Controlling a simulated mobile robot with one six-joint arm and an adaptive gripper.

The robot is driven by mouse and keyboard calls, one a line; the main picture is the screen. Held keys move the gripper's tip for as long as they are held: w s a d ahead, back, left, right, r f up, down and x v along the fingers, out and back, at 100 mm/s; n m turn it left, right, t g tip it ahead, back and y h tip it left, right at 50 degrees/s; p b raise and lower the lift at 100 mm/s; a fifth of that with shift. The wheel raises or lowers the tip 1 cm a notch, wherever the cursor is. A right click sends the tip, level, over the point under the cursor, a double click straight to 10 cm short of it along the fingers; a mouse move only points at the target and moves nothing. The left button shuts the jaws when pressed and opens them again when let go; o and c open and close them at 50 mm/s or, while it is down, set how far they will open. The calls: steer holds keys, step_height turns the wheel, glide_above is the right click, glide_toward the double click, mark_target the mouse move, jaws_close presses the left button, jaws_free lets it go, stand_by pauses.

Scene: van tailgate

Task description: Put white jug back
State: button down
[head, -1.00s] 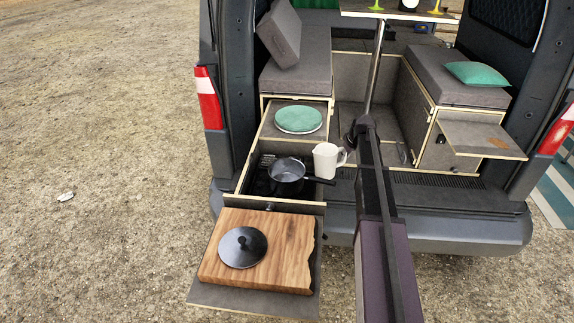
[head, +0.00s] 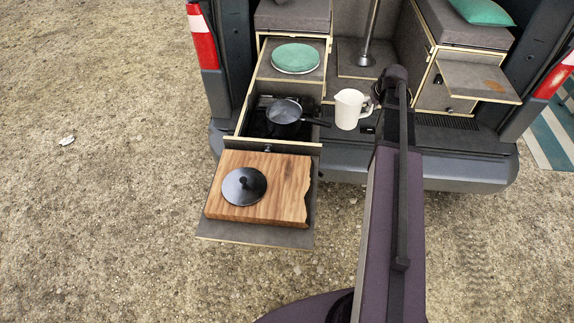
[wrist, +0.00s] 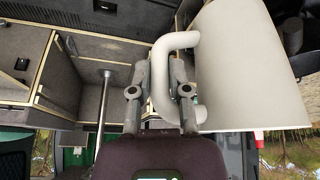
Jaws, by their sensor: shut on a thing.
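The white jug (head: 348,109) is held up in the air, upright in the head view, just right of the pan's handle. In the wrist view the jug (wrist: 250,70) fills the right side, with its handle between the fingers. My gripper (wrist: 160,62) is shut on the jug's handle. In the head view the gripper is mostly hidden behind my arm.
A black pan (head: 284,111) sits in the pulled-out drawer left of the jug. A wooden board (head: 280,190) with a black lid (head: 244,186) lies in front. A teal plate (head: 296,58) is behind the pan. A small side shelf (head: 476,80) is at right, partly bare.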

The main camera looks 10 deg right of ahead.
steer(key=s+d+r+m+p, duration=0.1)
steer(key=s+r+p, duration=0.2)
steer(key=s, duration=0.6)
steer(key=shift+s+d+r+m+h, duration=0.25)
steer(key=shift+r+m+h, duration=0.15)
steer(key=shift+r, duration=0.25)
steer(key=shift+s, duration=0.15)
